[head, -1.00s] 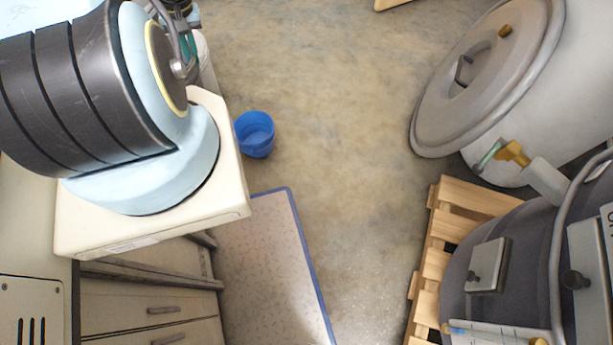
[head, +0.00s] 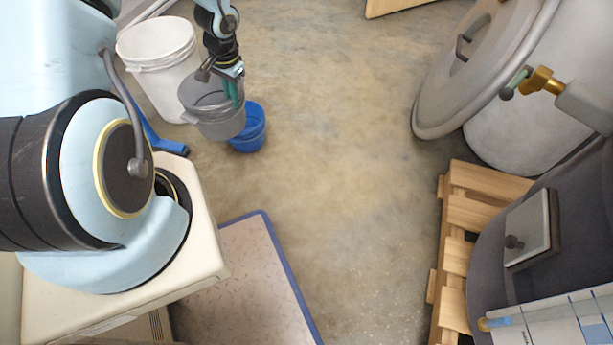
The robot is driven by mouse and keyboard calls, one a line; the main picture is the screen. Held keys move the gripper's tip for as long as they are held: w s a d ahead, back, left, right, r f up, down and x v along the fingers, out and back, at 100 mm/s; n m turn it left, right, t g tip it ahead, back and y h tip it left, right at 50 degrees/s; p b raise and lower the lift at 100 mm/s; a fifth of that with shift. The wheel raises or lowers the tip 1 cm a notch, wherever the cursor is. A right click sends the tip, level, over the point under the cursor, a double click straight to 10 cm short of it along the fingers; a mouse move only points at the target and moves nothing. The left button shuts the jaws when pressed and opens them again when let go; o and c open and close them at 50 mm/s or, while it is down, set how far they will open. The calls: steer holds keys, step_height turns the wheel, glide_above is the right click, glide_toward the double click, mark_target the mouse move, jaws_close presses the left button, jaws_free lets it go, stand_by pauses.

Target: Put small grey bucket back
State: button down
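The small grey bucket (head: 214,108) hangs from my gripper (head: 228,72) at the upper left of the head view. The gripper seems shut on the bucket's rim or handle; the fingers are small and partly hidden. A bit of green shows at the grip. The bucket is roughly upright and overlaps a blue bucket (head: 250,133) on the floor. Whether the two touch, I cannot tell.
A white bucket (head: 160,60) stands left of the grey one, with a blue object (head: 168,146) below it. A blue-edged mat (head: 262,270) lies in front. A wooden pallet (head: 470,215) and a large lidded vessel (head: 520,110) stand right. The middle floor is clear.

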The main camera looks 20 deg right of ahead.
steer(key=s+d+f+m+h+b, duration=0.1)
steer(key=s+d+f+m+b, duration=0.35)
steer(key=d+f+b, duration=0.45)
steer(key=s+d+f+m+b, duration=0.3)
steer(key=d+f+m+b, duration=0.35)
steer(key=d+f, duration=0.4)
step_height(320, 180, down, 11)
steer(key=a+b, duration=0.1)
steer(key=b, duration=0.4)
steer(key=shift+s, duration=0.2)
steer(key=c, duration=1)
jaws_free()
steer(key=shift+c, duration=0.2)
